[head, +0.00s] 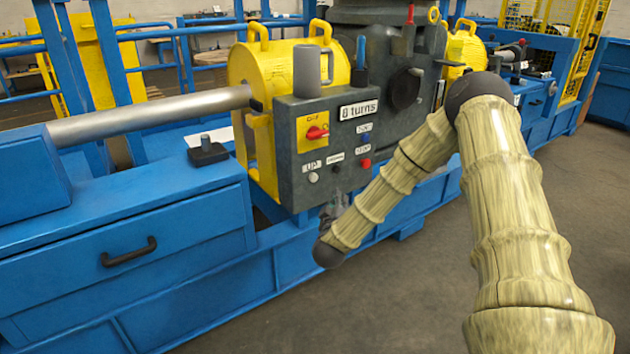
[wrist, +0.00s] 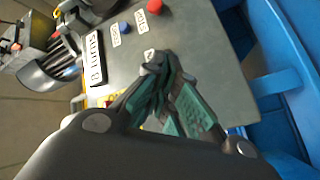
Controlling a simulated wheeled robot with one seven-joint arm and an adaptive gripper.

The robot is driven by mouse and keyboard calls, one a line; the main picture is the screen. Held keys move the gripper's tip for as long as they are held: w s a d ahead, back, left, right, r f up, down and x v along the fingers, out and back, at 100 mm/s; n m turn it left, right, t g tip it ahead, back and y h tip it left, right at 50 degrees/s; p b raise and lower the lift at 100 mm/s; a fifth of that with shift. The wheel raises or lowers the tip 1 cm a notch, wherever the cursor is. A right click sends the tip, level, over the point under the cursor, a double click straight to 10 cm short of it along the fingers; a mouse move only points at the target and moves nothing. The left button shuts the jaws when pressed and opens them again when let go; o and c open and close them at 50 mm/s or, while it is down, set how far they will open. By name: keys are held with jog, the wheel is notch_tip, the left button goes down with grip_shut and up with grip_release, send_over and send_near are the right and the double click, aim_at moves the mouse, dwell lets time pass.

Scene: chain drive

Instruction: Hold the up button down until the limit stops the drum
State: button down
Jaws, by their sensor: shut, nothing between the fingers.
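The control box (head: 325,150) has a grey front. A small white button (head: 313,177) sits under the "UP" label (head: 312,166) at its lower left. A black button (head: 334,168) is to its right. My gripper (head: 335,207) is just below and right of the white button in the head view. In the wrist view, my shut, empty gripper (wrist: 165,75) points at the panel, its tips near a small label; contact cannot be told. The white button is hidden there. I cannot single out the drum or limit.
A red rotary switch (head: 316,132) is on a yellow plate. A red button (head: 365,163) and blue button (head: 365,137) are on the right of the panel. A blue cabinet (head: 130,245) stands left. The floor (head: 420,300) in front is clear.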

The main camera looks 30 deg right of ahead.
aim_at(313, 178)
jog(key=w+b, duration=0.3)
jog(key=w, duration=0.5)
jog(key=shift+w+a, duration=0.25)
jog(key=shift+a, duration=0.1)
jog(key=shift+w, duration=0.1)
dwell(1.2)
jog(key=shift+w+p, duration=0.3)
jog(key=shift+p, duration=0.15)
jog(key=shift+w+a, duration=0.1)
jog(key=shift+w, duration=0.4)
dwell(4.6)
